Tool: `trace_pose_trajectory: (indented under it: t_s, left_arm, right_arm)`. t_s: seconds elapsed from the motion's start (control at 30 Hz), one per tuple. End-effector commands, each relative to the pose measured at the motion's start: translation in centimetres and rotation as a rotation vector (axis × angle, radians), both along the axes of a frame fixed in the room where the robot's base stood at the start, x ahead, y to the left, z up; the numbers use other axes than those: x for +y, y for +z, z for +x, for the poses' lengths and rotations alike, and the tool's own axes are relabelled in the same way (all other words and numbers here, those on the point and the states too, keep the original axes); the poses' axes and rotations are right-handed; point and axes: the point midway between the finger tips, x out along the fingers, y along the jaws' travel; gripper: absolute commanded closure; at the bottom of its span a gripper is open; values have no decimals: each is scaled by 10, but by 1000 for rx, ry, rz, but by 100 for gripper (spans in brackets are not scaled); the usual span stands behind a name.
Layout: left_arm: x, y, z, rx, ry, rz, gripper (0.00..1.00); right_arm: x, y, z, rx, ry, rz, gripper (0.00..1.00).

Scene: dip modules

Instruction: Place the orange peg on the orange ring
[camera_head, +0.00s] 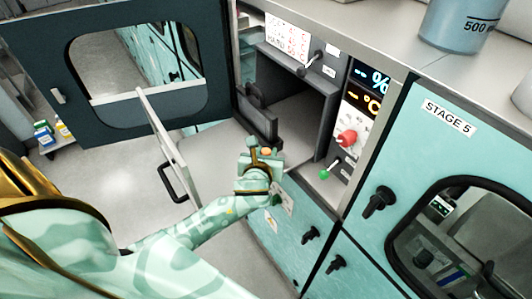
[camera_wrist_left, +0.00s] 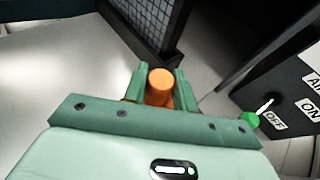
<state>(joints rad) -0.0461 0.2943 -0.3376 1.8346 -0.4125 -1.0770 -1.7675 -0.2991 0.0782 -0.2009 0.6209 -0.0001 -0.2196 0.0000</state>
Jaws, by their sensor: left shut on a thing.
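The orange peg (camera_wrist_left: 160,84) stands between the two fingers of my left gripper (camera_wrist_left: 158,88) in the left wrist view, and the fingers are shut on it. In the head view my left gripper (camera_head: 263,155) is at the near edge of an open compartment, with a small bit of the orange peg (camera_head: 266,151) showing. No orange ring can be made out in either view. My right gripper is not in view.
The open compartment (camera_head: 301,118) has a large door (camera_head: 35,62) swung left and a smaller open door (camera_head: 165,140). A control panel with a red knob (camera_head: 347,138) and a green-tipped lever (camera_head: 324,174) stands to the right.

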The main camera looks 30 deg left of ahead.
Motion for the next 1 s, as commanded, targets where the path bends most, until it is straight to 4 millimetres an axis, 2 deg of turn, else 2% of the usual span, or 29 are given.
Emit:
trace_pose_trajectory:
  t_s: [0.1,0.13,0.2,0.57,0.67,1.0]
  left_arm:
    - [0,-2,0,0,0,0,98]
    - [0,-3,0,1,0,0,70]
    - [0,-2,0,0,0,0,51]
    - [-2,2,-3,0,-1,0,51]
    - [-7,7,-16,1,-2,-1,51]
    - [-34,36,-81,1,1,-3,51]
  right_arm:
    - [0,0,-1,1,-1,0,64]
    - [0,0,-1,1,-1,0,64]
    - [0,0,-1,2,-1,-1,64]
    - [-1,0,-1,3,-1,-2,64]
    - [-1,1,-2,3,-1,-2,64]
    - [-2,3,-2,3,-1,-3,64]
